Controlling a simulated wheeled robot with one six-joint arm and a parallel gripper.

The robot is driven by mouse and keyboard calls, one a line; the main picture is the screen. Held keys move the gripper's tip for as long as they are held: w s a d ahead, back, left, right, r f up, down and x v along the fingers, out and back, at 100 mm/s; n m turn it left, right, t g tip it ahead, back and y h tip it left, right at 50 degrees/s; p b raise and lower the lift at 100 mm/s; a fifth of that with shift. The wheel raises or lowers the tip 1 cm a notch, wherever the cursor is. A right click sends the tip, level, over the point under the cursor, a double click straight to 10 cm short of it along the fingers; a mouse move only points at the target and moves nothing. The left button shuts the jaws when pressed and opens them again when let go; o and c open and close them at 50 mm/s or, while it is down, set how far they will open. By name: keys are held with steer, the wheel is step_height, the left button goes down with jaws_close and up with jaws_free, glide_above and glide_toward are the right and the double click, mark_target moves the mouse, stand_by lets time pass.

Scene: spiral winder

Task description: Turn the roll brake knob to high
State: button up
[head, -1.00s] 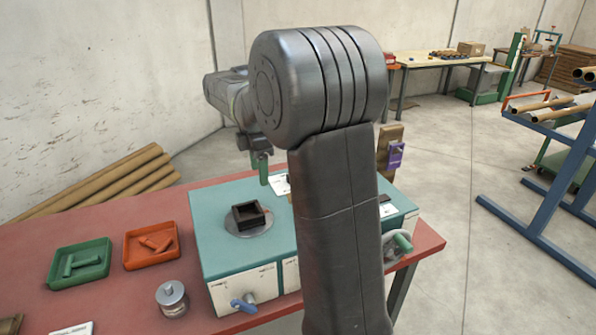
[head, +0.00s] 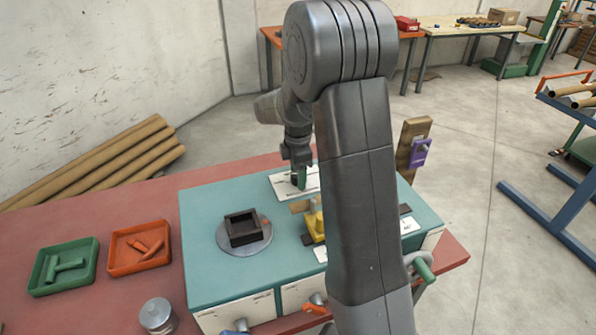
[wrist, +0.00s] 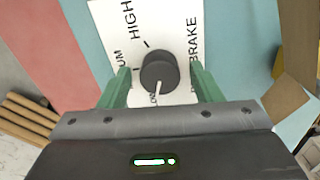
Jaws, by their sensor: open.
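The roll brake knob (wrist: 158,69) is a dark round knob with a white pointer line, on a white label plate (wrist: 108,22). In the wrist view its pointer aims down at the partly hidden LOW mark. HIGH is printed at the upper left, a cut-off word ending in UM at the left, and BRAKE at the right. My gripper (wrist: 160,72) is open, with one green finger on each side of the knob and gaps showing between. In the head view my gripper (head: 300,177) is down at the plate (head: 283,187) on the far part of the teal machine top.
On the teal machine (head: 208,273) stand a dark square box (head: 243,228) on a round plate and a yellow part (head: 315,226). A wooden post with a purple piece (head: 420,152) rises at the right. Green (head: 38,288) and orange (head: 122,266) trays lie left.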

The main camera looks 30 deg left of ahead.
steer(key=c, duration=1)
